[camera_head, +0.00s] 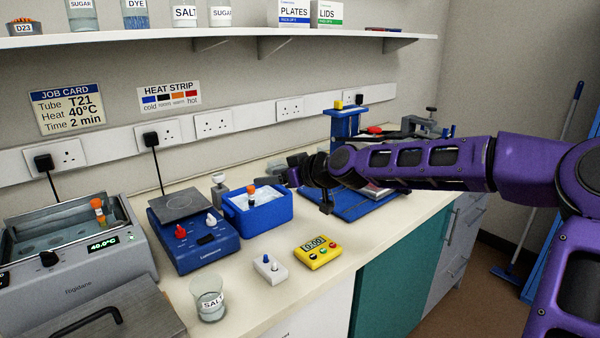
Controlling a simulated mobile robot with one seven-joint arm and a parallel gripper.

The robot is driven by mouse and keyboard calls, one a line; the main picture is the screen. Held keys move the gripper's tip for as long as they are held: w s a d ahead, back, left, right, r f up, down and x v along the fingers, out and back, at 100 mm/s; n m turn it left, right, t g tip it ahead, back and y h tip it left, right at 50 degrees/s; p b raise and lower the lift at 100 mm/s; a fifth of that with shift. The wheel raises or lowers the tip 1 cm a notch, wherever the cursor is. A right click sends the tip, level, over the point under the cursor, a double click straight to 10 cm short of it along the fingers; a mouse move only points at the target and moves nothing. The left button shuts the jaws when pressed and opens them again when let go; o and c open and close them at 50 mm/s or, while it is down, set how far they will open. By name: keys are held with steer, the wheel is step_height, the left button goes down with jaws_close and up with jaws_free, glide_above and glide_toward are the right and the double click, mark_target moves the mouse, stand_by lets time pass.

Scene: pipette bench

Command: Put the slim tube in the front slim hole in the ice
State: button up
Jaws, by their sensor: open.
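The blue ice box (258,222) stands on the bench, filled with pale ice (266,195). An orange-capped tube (251,194) stands upright in the ice toward its left. Another orange-capped tube (98,210) with a pale label stands in the water bath at the left. I cannot tell for sure which one is the slim tube. The holes in the ice are too small to make out. My gripper (322,198) is right of the ice box, above the bench, apart from both tubes. It is open and looks empty; my wrist partly hides it.
The grey water bath (62,285) reads 40.0°C. A blue hotplate (205,248) stands between bath and ice box. A salt beaker (209,298), a small white switch box (270,269) and a yellow timer (318,252) stand near the front edge. A blue stand (346,125) is behind my arm.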

steer(key=p+v, duration=0.1)
steer(key=v, duration=0.9)
